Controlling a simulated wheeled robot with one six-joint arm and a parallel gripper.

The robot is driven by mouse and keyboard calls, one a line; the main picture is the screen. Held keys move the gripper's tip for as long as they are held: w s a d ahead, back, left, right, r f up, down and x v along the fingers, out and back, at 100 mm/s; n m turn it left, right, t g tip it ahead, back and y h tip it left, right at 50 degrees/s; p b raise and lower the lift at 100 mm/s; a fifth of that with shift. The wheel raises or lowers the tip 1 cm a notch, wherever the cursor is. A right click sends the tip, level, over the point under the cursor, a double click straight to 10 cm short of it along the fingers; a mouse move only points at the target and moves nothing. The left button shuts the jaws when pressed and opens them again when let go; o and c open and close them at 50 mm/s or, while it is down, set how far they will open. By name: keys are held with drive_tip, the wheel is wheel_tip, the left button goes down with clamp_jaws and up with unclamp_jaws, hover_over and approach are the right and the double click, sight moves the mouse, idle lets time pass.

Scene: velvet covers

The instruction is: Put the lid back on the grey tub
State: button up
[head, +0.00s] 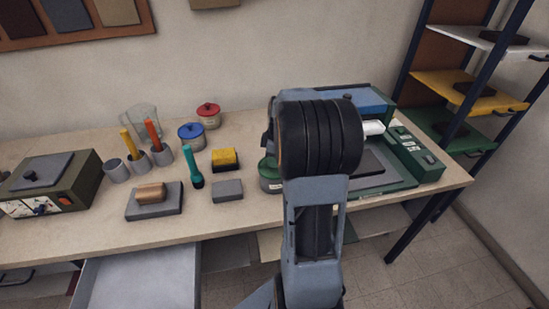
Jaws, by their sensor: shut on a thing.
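A grey tub (271,184) stands on the workbench, with its right side hidden behind my arm. A green lid (267,166) shows at its top; I cannot tell whether it is seated or held just above. My gripper is hidden behind the thick dark wrist of my arm, so its fingers and what is between them do not show. Two similar tubs stand further back at left: one with a blue lid (191,131) and one with a red lid (208,109). Both of these lids look to be on.
Grey cups, a clear jug (143,119) and a green machine (45,185) are further left. A green device (412,160) stands right. An open drawer (140,278) juts out below.

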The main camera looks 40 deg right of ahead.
idle(0.3)
drive_tip(key=o, duration=1.5)
drive_tip(key=shift+c, duration=0.2)
drive_tip(key=shift+r+p, duration=2.6)
drive_tip(key=shift+r, duration=0.95)
drive_tip(key=shift+c, duration=0.2)
clamp_jaws()
